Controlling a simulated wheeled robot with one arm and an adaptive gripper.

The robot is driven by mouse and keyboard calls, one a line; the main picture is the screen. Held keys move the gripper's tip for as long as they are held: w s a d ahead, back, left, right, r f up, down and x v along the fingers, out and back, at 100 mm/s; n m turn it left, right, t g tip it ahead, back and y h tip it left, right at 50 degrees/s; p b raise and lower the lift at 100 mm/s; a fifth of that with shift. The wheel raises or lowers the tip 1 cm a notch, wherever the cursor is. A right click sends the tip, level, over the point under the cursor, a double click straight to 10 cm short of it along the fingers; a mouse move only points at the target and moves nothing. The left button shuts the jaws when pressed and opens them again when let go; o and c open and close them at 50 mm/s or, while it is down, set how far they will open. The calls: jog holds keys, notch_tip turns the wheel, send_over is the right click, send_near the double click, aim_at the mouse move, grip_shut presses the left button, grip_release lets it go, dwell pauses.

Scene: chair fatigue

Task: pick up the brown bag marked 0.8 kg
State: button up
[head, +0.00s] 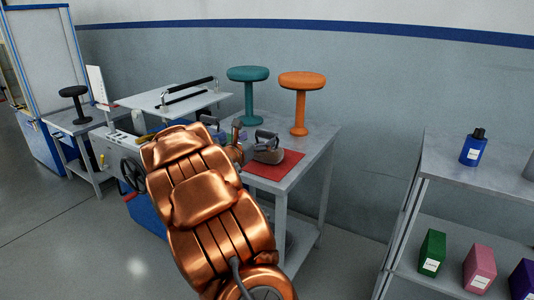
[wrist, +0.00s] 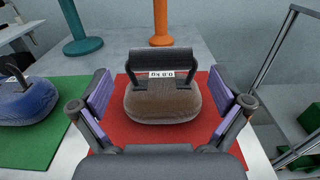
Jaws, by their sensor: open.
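The brown bag (head: 269,155) with a dark handle sits upright on a red mat (head: 285,168) on the grey table. In the wrist view the brown bag (wrist: 163,103) is centred, and its white label shows upside down, reading 0.8 kg. My gripper (wrist: 160,92) is open, with a purple-padded finger on either side of the bag in the picture; the fingers look apart from it. In the head view my copper arm hides much of the gripper, which is just left of the bag.
A blue bag (wrist: 27,102) sits on a green mat (wrist: 62,95) to the left. A teal stool (head: 248,90) and an orange stool (head: 300,95) stand behind on the table. A shelf (head: 470,160) with a blue bottle (head: 473,150) and several boxes is at right.

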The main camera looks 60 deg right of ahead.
aim_at(265, 133)
jog(key=shift+d+r, duration=0.1)
jog(key=shift+d, duration=2.6)
jog(key=shift+c, duration=0.4)
jog(key=c, duration=1.7)
jog(key=shift+r, duration=0.1)
